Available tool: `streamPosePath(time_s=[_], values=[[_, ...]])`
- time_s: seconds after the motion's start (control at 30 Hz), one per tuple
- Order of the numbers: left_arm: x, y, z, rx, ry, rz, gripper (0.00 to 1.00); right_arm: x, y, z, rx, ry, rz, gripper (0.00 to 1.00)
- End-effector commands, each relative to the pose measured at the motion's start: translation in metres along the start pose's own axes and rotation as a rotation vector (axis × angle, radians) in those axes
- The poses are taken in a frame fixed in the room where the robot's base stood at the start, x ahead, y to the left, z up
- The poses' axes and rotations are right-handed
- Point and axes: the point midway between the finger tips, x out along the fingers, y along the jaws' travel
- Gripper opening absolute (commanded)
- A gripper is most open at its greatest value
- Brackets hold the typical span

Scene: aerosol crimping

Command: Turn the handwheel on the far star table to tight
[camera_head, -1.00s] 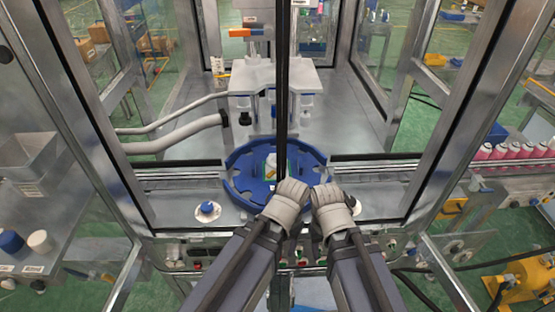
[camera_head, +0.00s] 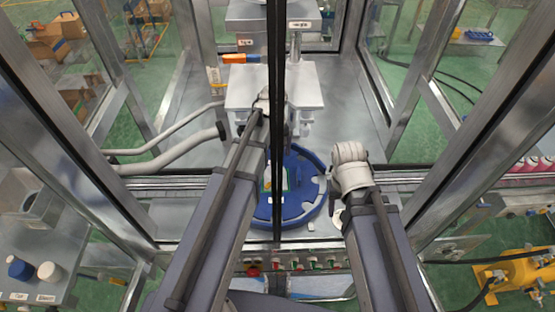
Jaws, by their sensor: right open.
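A blue star table (camera_head: 308,208) lies flat in the middle, with a small white and green object (camera_head: 267,180) on it, partly behind a dark frame post. No handwheel can be told for certain; a pale round part (camera_head: 338,218) beside my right gripper is mostly covered. My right gripper (camera_head: 349,154) is open, at the star table's right edge, with nothing visible in it. My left gripper (camera_head: 262,103) reaches past the star table to the white machine block (camera_head: 308,90). Its fingers are small and partly behind the post, so its jaws cannot be judged.
The dark post (camera_head: 279,140) stands upright before the machine, between my arms. Metal frame pillars (camera_head: 465,90) flank the cell. Pale hoses (camera_head: 165,158) run on the left. The grey deck (camera_head: 345,100) right of the block is clear.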

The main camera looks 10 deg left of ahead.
Motion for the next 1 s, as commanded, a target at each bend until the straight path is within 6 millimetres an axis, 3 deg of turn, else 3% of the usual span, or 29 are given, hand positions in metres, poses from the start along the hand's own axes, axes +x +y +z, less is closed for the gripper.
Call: streamPosePath(time_s=[0.27, 0.73, 1.0], values=[[0.015, 0.000, 0.001, 0.003, 0.000, 0.000, 1.00, 0.015, -0.001, -0.001, 0.001, 0.001, 0.000, 0.50], [0.072, 0.001, 0.001, 0.004, 0.000, 0.000, 1.00, 0.072, -0.006, -0.005, -0.006, 0.001, 0.002, 0.50], [0.079, 0.001, 0.001, 0.004, 0.000, 0.000, 1.00, 0.079, -0.007, -0.005, -0.010, 0.001, 0.003, 0.50]])
